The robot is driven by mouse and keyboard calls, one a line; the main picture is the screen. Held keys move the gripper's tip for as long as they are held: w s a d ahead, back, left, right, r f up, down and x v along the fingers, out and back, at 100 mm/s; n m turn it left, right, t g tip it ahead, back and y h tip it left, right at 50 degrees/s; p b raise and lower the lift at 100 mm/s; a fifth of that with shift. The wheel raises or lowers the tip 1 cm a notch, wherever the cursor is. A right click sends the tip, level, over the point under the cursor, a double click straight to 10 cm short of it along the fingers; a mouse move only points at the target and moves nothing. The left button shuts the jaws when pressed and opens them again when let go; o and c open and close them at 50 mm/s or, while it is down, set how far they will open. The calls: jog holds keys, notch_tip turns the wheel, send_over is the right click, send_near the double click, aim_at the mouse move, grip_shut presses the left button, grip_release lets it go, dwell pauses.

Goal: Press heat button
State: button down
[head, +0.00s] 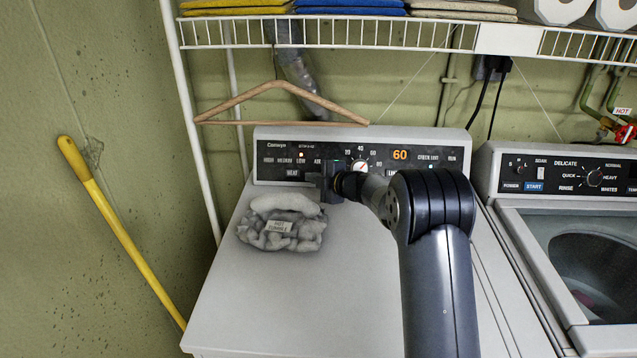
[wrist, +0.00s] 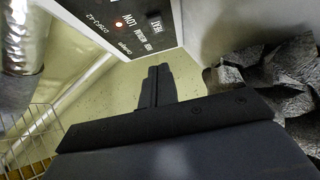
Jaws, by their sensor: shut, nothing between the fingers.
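The dryer's dark control panel (head: 345,166) runs along the back of the white machine. The small HEAT button (head: 292,173) is at its lower left; it also shows in the wrist view (wrist: 155,27). A red-orange light (wrist: 119,25) glows by the word LOW. My gripper (head: 314,180) is just right of the HEAT button in the head view. Its fingers (wrist: 158,72) are shut and empty. In the wrist view the fingertips lie below the button in the picture, with a visible gap. Whether they touch the panel elsewhere I cannot tell.
A wooden hanger (head: 280,104) hangs above the panel. A wire shelf (head: 350,34) spans overhead. A washer (head: 560,215) stands at the right.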

jog(key=shift+v, duration=1.05)
